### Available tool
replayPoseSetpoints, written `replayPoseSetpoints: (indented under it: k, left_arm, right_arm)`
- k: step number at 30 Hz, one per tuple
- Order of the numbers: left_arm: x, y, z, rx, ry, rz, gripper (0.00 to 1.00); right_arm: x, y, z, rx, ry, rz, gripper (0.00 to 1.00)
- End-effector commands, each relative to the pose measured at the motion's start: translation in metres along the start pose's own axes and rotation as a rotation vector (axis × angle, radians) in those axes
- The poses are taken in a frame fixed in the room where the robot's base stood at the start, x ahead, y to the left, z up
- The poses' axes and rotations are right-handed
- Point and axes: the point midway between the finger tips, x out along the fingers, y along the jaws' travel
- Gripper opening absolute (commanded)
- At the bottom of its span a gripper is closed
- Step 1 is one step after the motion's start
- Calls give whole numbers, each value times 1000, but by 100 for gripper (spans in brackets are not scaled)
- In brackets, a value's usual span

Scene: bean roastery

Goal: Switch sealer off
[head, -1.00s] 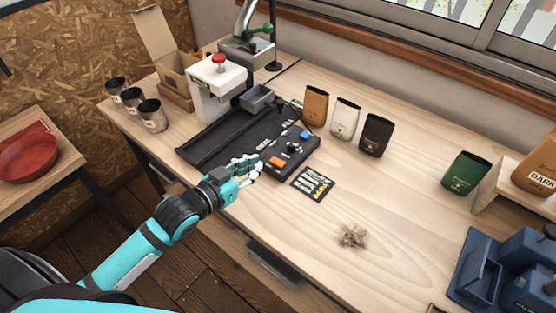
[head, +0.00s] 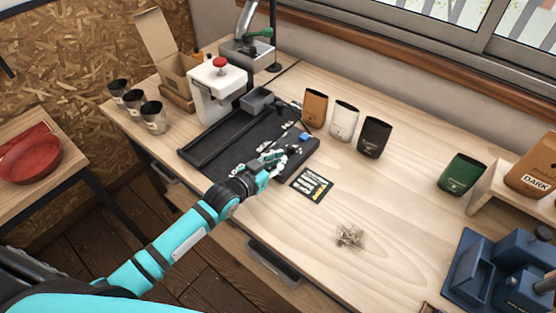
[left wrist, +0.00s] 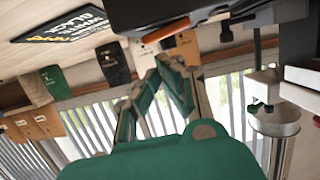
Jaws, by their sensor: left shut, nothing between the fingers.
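The sealer appears to be the long black unit (head: 215,143) on the bench, with a control panel at its right end. A blue part (head: 304,137) shows on that panel. My left gripper (head: 282,157) is over the near side of the panel, shut and empty. The hand covers the orange part there in the head view. In the left wrist view an orange bar (left wrist: 166,30) shows just beyond the shut fingers (left wrist: 163,68), on the panel's dark body. I cannot tell whether the fingers touch it, nor the switch position. My right gripper is not in view.
A black card (head: 312,184) lies right of the panel. A white machine with a red knob (head: 220,62) stands behind the unit. Brown, white and black pouches (head: 375,137) stand behind, a green pouch (head: 462,173) further right. Loose chaff (head: 349,236) lies on otherwise clear bench.

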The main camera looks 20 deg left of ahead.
Motion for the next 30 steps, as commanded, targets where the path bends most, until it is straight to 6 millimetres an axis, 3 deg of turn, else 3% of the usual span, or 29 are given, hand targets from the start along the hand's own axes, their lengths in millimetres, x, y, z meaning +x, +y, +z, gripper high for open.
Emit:
replayPoseSetpoints:
  k: [19,30]
  left_arm:
    - [4,3,18,71,-1,-19,0]
    - [3,2,8,79,1,-20,0]
  right_arm:
    - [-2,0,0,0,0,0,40]
    - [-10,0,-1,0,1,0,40]
